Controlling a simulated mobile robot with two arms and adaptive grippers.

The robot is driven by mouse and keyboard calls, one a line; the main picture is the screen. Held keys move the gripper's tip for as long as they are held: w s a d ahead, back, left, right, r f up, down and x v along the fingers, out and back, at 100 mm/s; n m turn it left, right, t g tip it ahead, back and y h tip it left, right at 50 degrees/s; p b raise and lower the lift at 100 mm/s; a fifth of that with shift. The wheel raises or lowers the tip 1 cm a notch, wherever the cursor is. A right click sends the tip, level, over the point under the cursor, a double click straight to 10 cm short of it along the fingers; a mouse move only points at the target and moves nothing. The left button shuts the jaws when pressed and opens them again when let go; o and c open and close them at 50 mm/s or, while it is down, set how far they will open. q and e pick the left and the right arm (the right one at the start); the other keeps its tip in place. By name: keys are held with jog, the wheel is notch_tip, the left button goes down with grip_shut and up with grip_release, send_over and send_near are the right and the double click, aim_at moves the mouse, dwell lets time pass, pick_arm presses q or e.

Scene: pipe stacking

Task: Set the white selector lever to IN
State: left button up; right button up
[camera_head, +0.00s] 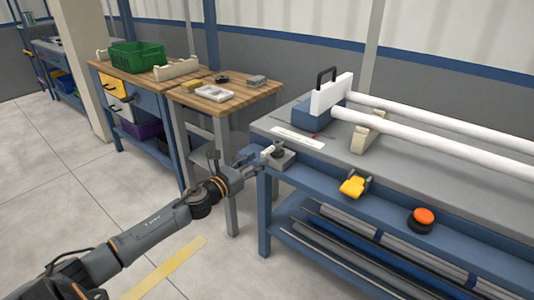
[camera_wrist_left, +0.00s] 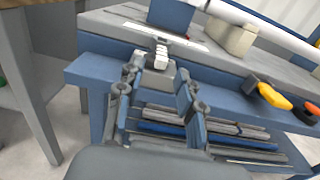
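The white selector lever (camera_head: 267,150) sits on a small grey selector box (camera_head: 285,161) at the near left corner of the blue bench. In the left wrist view the white lever (camera_wrist_left: 161,53) stands just beyond the fingertips, roughly centred between them. My left gripper (camera_head: 249,158) is right beside the box, on its left. In the left wrist view its two fingers (camera_wrist_left: 156,85) are spread apart with nothing held between them. I cannot tell whether a finger touches the lever. The markings on the selector are too small to read. My right gripper is not in view.
A yellow handle (camera_head: 353,186) and an orange button (camera_head: 424,216) are on the bench front. White pipes (camera_head: 430,133) and a white plate with a black handle (camera_head: 330,95) are on top. A wooden table (camera_head: 228,97) stands behind left. Floor on the left is clear.

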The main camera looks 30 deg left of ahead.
aim_at(267, 154)
pick_arm(q)
jog(key=shift+w+d, duration=0.15)
jog(key=shift+w, duration=1.35)
jog(key=shift+w+d, duration=0.1)
jog(key=shift+w, duration=1.4)
grip_shut()
